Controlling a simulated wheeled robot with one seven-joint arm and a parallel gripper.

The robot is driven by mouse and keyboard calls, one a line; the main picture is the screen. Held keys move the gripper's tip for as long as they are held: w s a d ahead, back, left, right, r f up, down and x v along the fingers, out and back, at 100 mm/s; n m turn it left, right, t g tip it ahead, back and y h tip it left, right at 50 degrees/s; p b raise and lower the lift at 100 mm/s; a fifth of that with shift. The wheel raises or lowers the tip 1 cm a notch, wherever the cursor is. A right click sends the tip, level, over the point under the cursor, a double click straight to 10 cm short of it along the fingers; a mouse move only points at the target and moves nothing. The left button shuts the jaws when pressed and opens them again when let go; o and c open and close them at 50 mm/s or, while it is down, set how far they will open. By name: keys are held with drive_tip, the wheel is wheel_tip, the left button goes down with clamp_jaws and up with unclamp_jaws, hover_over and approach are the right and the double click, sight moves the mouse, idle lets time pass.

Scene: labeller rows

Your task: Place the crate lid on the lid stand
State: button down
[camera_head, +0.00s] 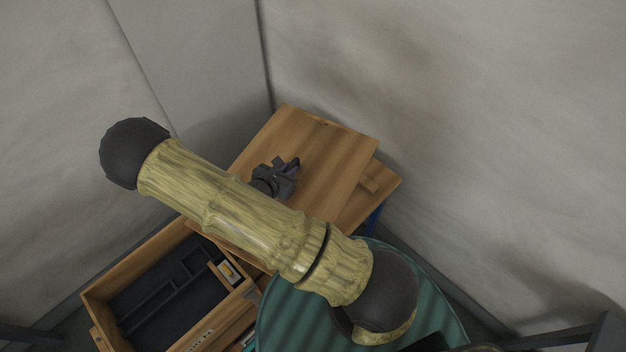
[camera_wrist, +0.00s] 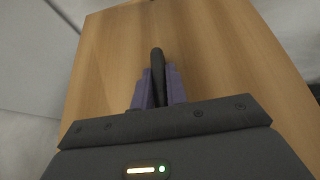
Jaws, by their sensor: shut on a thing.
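The crate lid (camera_head: 325,145) is a flat wooden panel, seen in the head view right of and beyond my arm. My gripper (camera_head: 289,168) is over it, shut on its dark upright handle. In the wrist view the purple fingers of my gripper (camera_wrist: 157,88) pinch the dark handle (camera_wrist: 157,62), with the lid (camera_wrist: 220,60) spread out behind. A second wooden surface (camera_head: 384,196), perhaps the lid stand, shows past the lid's right edge, with a small wooden block on it. The lid hides most of it; I cannot tell whether they touch.
An open wooden crate (camera_head: 93,298) with dark compartments stands at lower left, a small yellow-and-white item in one. A round green surface (camera_head: 285,322) is at bottom centre. Grey walls close in behind the lid. A blue part (camera_head: 374,219) shows below the second wooden surface.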

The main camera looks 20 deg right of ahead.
drive_tip(key=shift+w+f+b, duration=0.3)
drive_tip(key=shift+f+b, duration=0.35)
drive_tip(key=shift+b, duration=0.35)
drive_tip(key=w+d+f+m+g+h+b, duration=0.1)
drive_tip(key=w+d+f+b, duration=0.2)
drive_tip(key=b, duration=1.3)
drive_tip(key=w+d+f+m+g+b, duration=0.1)
drive_tip(key=w+d+f+m+b, duration=0.1)
drive_tip(key=w+f+b, duration=0.3)
wheel_tip(320, 180, down, 4)
drive_tip(key=d+b, duration=0.1)
drive_tip(key=b, duration=0.9)
drive_tip(key=shift+w+d+f+g+h+b, duration=0.25)
drive_tip(key=shift+d+g+h+b, duration=0.1)
drive_tip(key=shift+d+g+h, duration=0.05)
drive_tip(key=shift+r, duration=0.1)
wheel_tip(320, 180, down, 6)
drive_tip(key=b, duration=0.1)
drive_tip(key=shift+f, duration=0.25)
drive_tip(key=shift+f+b, duration=0.35)
drive_tip(key=shift+f, duration=1.45)
